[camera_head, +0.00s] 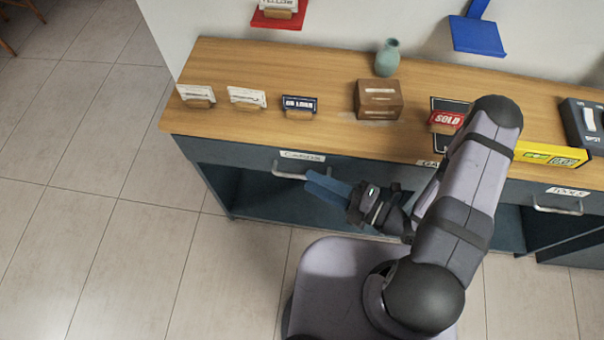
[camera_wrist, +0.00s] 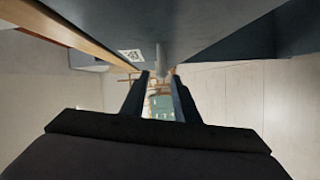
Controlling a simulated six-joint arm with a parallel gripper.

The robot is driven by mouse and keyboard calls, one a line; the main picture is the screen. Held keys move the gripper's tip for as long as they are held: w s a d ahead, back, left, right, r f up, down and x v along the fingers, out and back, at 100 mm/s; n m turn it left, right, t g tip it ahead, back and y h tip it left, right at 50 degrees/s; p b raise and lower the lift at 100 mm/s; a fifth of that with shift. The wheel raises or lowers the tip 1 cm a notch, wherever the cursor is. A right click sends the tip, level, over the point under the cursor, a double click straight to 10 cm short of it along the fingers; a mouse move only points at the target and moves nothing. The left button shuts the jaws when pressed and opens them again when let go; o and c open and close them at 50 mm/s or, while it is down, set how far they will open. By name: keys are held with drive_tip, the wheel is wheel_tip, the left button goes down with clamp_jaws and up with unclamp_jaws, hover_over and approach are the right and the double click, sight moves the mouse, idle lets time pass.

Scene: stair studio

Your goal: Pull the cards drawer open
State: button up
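The cards drawer (camera_head: 245,157) is the dark blue-grey front at the left of the counter, with a "CARDS" label. It looks shut, flush with the counter's front. Its pale bar handle (camera_head: 287,175) sits below the label; part of the bar is hidden by my fingers. My gripper (camera_head: 309,182) reaches in from the right with blue fingers at the handle's right end. In the wrist view my gripper (camera_wrist: 160,76) has its fingers apart, with the grey handle (camera_wrist: 161,60) just ahead, in line with the gap. I cannot tell whether they touch it.
The wooden counter top (camera_head: 330,80) holds card stands, a wooden box (camera_head: 378,99), a green vase (camera_head: 387,58) and a red "SOLD" sign (camera_head: 446,120). A tools drawer handle (camera_head: 558,210) is at the right. Open shelf space lies under the drawers. The tiled floor (camera_head: 150,240) in front is clear.

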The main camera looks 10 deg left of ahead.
sight(302, 176)
drive_tip(key=shift+x, duration=2.25)
drive_tip(key=shift+s, duration=0.1)
clamp_jaws()
